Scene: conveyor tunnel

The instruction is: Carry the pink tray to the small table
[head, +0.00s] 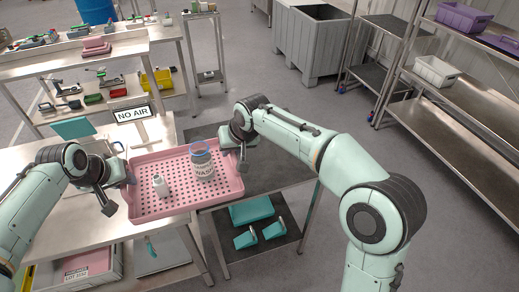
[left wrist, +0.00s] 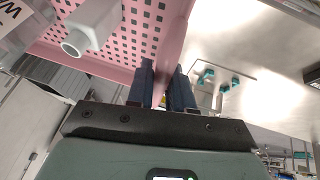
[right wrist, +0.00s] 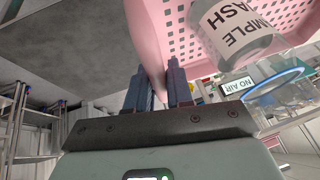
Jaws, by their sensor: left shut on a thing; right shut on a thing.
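The pink tray (head: 190,207) is a perforated tray with raised walls, roughly level in the head view. My right gripper (head: 230,140) is shut on the right wall, also in the right wrist view (right wrist: 160,85). A low dark-topped table (head: 285,172) shows under and right of the tray. I cannot tell the gap beneath.
A steel bench (head: 60,215) with a NO AIR sign (head: 133,113) stands left of the tray. Teal items (head: 250,210) lie on the dark-topped table's lower shelf. A grey bin (head: 310,42) and steel shelving (head: 470,95) stand farther right. Floor between is open.

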